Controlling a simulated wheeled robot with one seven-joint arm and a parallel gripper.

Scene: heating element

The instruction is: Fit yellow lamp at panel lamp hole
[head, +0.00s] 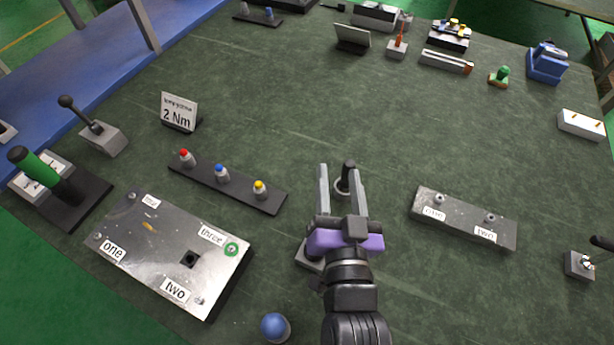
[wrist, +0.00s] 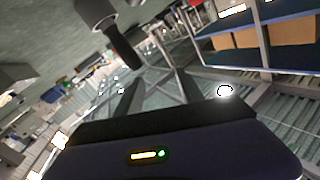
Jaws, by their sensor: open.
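The yellow lamp (head: 259,188) stands at the right end of a dark strip holder (head: 215,178), beside a blue lamp (head: 221,173) and a red lamp (head: 185,156). The metal panel (head: 150,245) lies front left, with labels "one", "two" and "three". My gripper (head: 339,170) is open and empty, right of the yellow lamp. The wrist view shows no lamp or panel.
A black-handled fixture (head: 348,170) shows between my fingers; its handle also shows in the wrist view (wrist: 122,50). A metal block (head: 463,218) lies to the right. A blue ball-topped item (head: 274,326) stands in front. The table's middle back is clear.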

